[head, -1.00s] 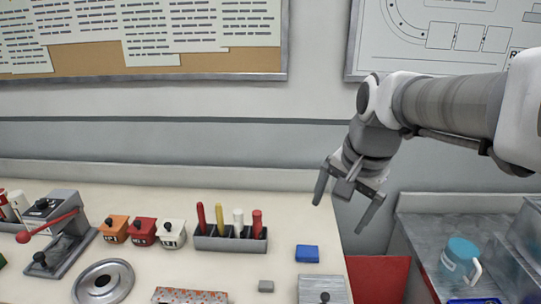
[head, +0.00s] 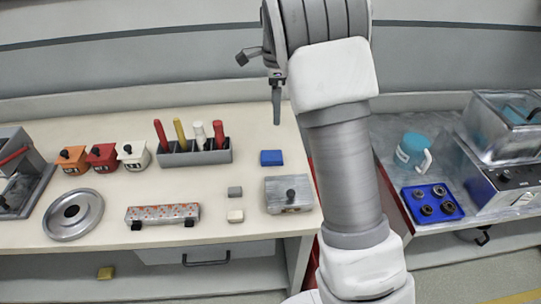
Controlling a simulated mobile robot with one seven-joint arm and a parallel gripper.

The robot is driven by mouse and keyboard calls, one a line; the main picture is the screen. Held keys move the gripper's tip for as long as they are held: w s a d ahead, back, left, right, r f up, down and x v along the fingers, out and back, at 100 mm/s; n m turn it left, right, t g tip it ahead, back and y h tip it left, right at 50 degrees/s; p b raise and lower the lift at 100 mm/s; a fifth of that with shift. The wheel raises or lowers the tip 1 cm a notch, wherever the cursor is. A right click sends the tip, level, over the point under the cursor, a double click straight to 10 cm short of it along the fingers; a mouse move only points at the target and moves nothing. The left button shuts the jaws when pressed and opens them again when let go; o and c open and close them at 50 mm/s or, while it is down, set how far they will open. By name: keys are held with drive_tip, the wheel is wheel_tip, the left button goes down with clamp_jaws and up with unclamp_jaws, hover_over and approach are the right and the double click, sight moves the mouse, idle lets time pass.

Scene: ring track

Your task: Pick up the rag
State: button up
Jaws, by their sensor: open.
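I cannot clearly make out which thing is the rag. A small flat blue piece (head: 271,158) lies on the pale bench top, right of the grey marker holder, and could be a folded cloth. A small yellowish piece (head: 105,272) lies low under the bench and is too small to tell. My gripper (head: 262,82) is open and empty, with its fingers apart. It shows above and behind the blue piece in the picture, over the back of the bench, apart from it. My arm covers part of the bench's right end.
The grey holder (head: 195,153) carries several markers. A grey box with a knob (head: 290,194), a spotted bar (head: 162,214) and a round metal dish (head: 73,214) stand on the bench. At right are a blue mug (head: 411,150) and a blue tray (head: 432,203).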

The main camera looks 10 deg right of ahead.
drive_tip(key=b, duration=0.1)
hover_over(274, 155)
wheel_tip(274, 155, down, 12)
drive_tip(key=shift+d+f, duration=0.1)
drive_tip(key=shift+d, duration=0.05)
drive_tip(key=shift+a+f+b, duration=0.2)
drive_tip(key=shift+f+b, duration=0.2)
drive_tip(key=shift+f, duration=2.25)
drive_tip(key=c, duration=1.4)
drive_tip(key=shift+r, duration=0.5)
wheel_tip(274, 155, up, 4)
drive_tip(key=shift+d+f, duration=0.15)
drive_tip(key=s+d+r, duration=0.6)
drive_tip(key=d, duration=0.3)
drive_tip(key=shift+d+r+p, duration=0.2)
drive_tip(key=shift+d+p, duration=0.15)
drive_tip(key=shift+p, duration=0.05)
drive_tip(key=shift+s, duration=0.1)
